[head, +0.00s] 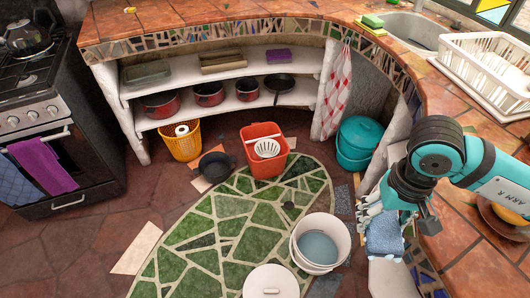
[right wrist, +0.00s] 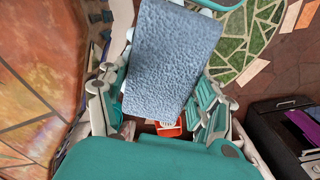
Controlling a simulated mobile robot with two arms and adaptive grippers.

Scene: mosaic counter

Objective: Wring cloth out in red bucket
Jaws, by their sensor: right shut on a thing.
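The red bucket (head: 262,169) stands on the floor at the far edge of the green mat, with a white slotted wringer basket (head: 266,148) in its top. A bit of it shows low in the right wrist view (right wrist: 170,130). My right gripper (head: 379,222) is at the right, above the floor beside the counter, well apart from the red bucket. It is shut on the blue cloth (head: 385,240), which hangs below the fingers. In the right wrist view the cloth (right wrist: 172,55) fills the middle and hides the fingertips. My left gripper is not in view.
A white bucket (head: 342,240) of water stands on the green mat (head: 200,245), near a white lid (head: 272,282). A black pot (head: 216,166), yellow basket (head: 181,146) and teal tubs (head: 358,142) stand around the red bucket. The counter (head: 462,160) curves along the right.

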